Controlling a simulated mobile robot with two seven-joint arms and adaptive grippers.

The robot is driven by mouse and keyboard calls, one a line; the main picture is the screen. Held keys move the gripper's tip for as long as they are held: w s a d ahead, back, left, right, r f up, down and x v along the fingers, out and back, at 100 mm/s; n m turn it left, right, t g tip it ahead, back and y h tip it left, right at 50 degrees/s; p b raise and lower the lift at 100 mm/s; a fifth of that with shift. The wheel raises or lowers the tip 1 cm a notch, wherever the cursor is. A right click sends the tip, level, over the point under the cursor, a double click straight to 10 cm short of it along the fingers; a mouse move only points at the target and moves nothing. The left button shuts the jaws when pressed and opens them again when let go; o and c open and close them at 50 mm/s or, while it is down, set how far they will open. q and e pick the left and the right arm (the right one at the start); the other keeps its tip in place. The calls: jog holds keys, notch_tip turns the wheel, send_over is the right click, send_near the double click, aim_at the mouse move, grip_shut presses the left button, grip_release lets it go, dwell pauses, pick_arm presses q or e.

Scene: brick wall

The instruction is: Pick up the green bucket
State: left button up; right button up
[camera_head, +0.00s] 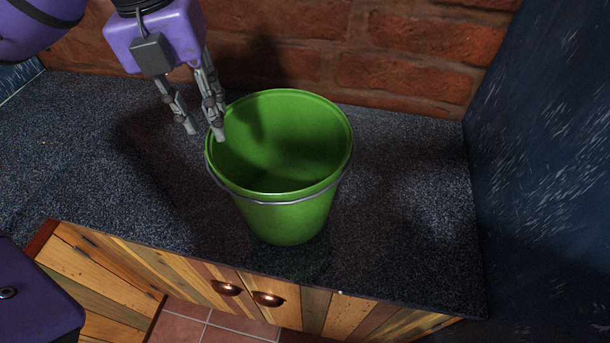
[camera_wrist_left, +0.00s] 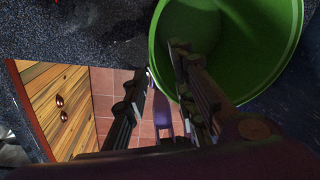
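The green bucket (camera_head: 285,218) stands upright on the dark speckled countertop (camera_head: 400,215), its open top facing up and a thin metal handle lying around its rim. My left gripper (camera_head: 204,133) is open at the bucket's left rim. One finger overlaps the bucket's inside and the other is on the outer left side. In the left wrist view the bucket (camera_wrist_left: 255,45) fills the upper right, and its rim passes between the two fingers of the gripper (camera_wrist_left: 164,58). I cannot tell whether either finger touches the rim. My right gripper is in neither view.
A brick wall (camera_head: 400,50) runs close behind the bucket. A dark blue wall (camera_head: 545,160) closes the right side. Wooden cabinet doors with copper handles (camera_head: 268,299) lie below the counter's front edge. The counter is clear left and right of the bucket.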

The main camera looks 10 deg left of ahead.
aim_at(211, 143)
pick_arm(q)
jog(key=f, duration=0.6)
jog(key=shift+s+d+f, duration=0.15)
jog(key=shift+s+f, duration=0.15)
jog(key=shift+f, duration=0.45)
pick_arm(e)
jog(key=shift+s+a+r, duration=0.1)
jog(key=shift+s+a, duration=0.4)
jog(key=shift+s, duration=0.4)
pick_arm(q)
grip_shut()
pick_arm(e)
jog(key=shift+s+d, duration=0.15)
